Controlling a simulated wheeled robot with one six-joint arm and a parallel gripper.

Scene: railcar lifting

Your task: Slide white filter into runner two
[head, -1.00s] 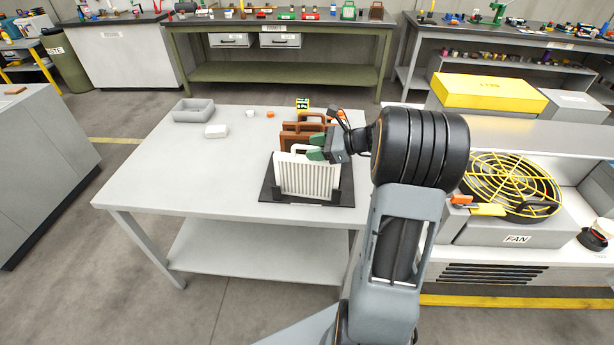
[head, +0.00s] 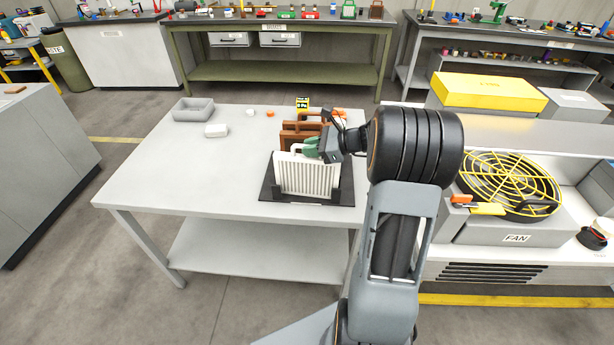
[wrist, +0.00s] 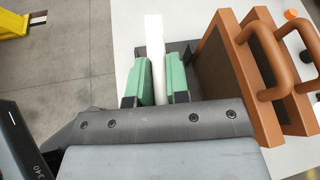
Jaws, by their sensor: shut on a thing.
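The white filter (head: 308,176) is an upright ribbed panel with a handle on top. It stands at the front of the black rack (head: 267,190) on the grey table. My gripper (head: 316,148) is at the filter's top, its green fingers shut on it. In the wrist view my gripper (wrist: 160,82) has one green finger on each side of a white bar of the filter (wrist: 155,40). The runners and the filter's lower edge are too small or hidden to tell how they meet.
Brown handled frames (head: 290,137) stand just behind the white filter, and to its right in the wrist view (wrist: 225,60). A grey bin (head: 193,112) and a small white block (head: 216,131) lie at back left. The table's left part is clear.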

